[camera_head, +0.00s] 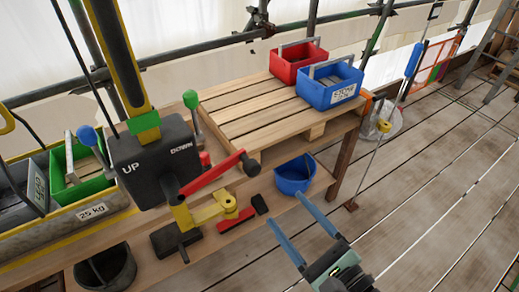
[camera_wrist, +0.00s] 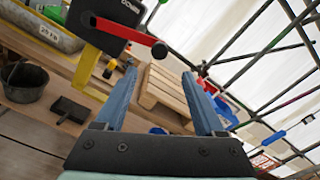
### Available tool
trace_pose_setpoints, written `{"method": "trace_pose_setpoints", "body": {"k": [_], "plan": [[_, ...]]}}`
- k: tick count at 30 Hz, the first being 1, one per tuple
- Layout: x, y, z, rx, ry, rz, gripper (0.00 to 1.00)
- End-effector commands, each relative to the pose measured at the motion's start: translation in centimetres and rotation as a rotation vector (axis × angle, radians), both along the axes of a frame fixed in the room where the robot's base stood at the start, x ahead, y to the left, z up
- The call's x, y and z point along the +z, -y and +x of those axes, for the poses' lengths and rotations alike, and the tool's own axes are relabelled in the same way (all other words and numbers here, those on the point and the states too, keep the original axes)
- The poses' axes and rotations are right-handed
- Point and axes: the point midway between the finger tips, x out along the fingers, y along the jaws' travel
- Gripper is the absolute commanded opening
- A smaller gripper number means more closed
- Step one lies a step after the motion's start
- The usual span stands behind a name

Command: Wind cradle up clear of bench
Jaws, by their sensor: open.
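A black winch box (camera_head: 150,168) marked UP and DOWN hangs on a yellow and black post at left. Its red crank arm (camera_head: 217,174) points right and ends in a black grip (camera_head: 250,163). The crank also shows in the wrist view (camera_wrist: 127,31). A yellow-edged tray (camera_head: 60,239) labelled 25 kg, seemingly the cradle, holds a green box at far left; I cannot tell whether it touches the wooden bench (camera_head: 50,276). My gripper (camera_head: 285,210) is open and empty, below and right of the crank, apart from it. Its fingers fill the middle of the wrist view (camera_wrist: 161,74).
A wooden pallet (camera_head: 262,110) carries a red crate (camera_head: 297,62) and a blue crate (camera_head: 330,90). A blue bucket (camera_head: 293,180) sits below it. The plank floor at right is mostly clear.

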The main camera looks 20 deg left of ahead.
Motion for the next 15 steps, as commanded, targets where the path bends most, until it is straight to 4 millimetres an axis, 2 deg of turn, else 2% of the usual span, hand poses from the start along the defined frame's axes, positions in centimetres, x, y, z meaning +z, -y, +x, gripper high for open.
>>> {"method": "trace_pose_setpoints", "body": {"k": [5, 15], "plan": [[0.2, -1.1, 0.6, 0.007, -0.009, 0.013, 0.71], [0.3, -6.5, 4.8, 0.008, -0.006, 0.01, 0.71]]}}
